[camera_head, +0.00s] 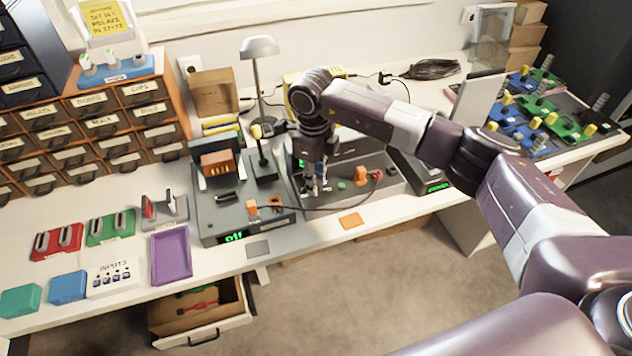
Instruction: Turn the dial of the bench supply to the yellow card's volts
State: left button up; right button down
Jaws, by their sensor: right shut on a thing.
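My right gripper (313,187) points down at the left part of a grey unit (345,198), which I take for the bench supply. It is shut on what looks like the dial, which the fingers mostly hide. A green display shows only in part behind the gripper, and I cannot read it. A green button and an orange plug (360,176) sit on the unit's top, right of the gripper. The yellow card (105,18) stands at the top left, above the drawer cabinet. Its writing is too small to read surely. My left gripper is not in view.
A dark unit (215,222) with a green "off" display stands left of the gripper, with a cable running right. A lamp (259,48) rises close behind. Another unit with a green display (437,187) is at right. A purple tray (171,255) and an open drawer (205,318) are at left.

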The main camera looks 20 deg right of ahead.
jog(key=m+b, duration=0.1)
jog(key=m, duration=0.3)
jog(key=shift+m, duration=0.3)
jog(key=m, duration=0.3)
jog(key=shift+a+m+b, duration=0.1)
jog(key=shift+m+b, duration=0.2)
jog(key=m, duration=0.3)
jog(key=shift+w+m+g, duration=0.1)
jog(key=shift+m+g, duration=0.2)
jog(key=m, duration=0.3)
jog(key=shift+m, duration=0.3)
jog(key=m, duration=0.3)
jog(key=shift+w+r+m+p, duration=0.1)
jog(key=shift+m+p, duration=0.2)
jog(key=shift+m, duration=0.1)
jog(key=m, duration=0.2)
jog(key=shift+m+p, duration=0.3)
jog(key=shift+p, duration=0.05)
jog(key=m+p, duration=0.1)
jog(key=m, duration=0.3)
jog(key=shift+w+m+p, duration=0.1)
jog(key=shift+m+p, duration=0.8)
jog(key=shift+m, duration=0.8)
jog(key=shift+y, duration=0.3)
